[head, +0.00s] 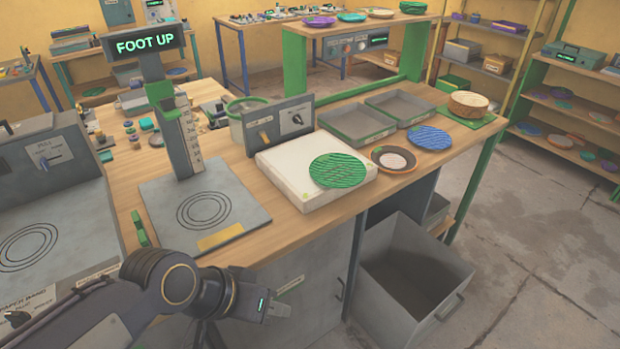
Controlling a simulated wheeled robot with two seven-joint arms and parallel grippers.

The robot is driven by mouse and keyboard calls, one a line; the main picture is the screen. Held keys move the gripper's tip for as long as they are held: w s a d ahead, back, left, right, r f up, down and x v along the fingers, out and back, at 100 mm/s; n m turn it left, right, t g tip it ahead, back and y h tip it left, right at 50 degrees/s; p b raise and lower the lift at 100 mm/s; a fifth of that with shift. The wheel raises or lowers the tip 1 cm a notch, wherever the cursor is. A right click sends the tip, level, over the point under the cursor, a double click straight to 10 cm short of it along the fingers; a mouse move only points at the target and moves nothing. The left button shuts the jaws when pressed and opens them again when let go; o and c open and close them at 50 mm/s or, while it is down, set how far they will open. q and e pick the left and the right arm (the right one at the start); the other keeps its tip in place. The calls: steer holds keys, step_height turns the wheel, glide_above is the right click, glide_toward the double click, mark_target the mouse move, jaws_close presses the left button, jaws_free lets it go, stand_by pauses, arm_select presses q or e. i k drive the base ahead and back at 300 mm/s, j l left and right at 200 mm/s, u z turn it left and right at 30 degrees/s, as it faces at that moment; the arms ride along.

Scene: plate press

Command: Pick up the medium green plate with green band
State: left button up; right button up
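A round green plate (338,171) with dark wavy stripes lies flat on a white slab (290,184) at the bench's front edge, in the head view. A separate green band on it cannot be made out. My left gripper (276,309) hangs in front of the bench, below and left of the plate, well apart from it. Its fingers are small and dark, so I cannot tell whether they are open or shut. My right gripper is not in view.
An orange-brown plate (394,158) and a blue plate (430,138) lie right of the slab. Two grey trays (357,124) sit behind. A "FOOT UP" press post (180,125) stands left. An open grey drawer (412,285) juts out below the bench.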

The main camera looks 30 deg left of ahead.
mark_target(339, 170)
steer(key=i+l+u, duration=0.15)
steer(key=u, duration=0.2)
steer(key=i+l+u, duration=0.1)
steer(key=u, duration=0.3)
steer(key=l+u, duration=0.35)
steer(key=i+l, duration=0.1)
steer(key=l, duration=0.35)
steer(key=i+l, duration=0.15)
steer(key=l, duration=0.25)
steer(key=i+l, duration=0.1)
steer(key=l, duration=0.35)
steer(key=i+l, duration=0.1)
steer(key=l, duration=0.3)
steer(key=i+l, duration=0.15)
steer(key=l, duration=0.3)
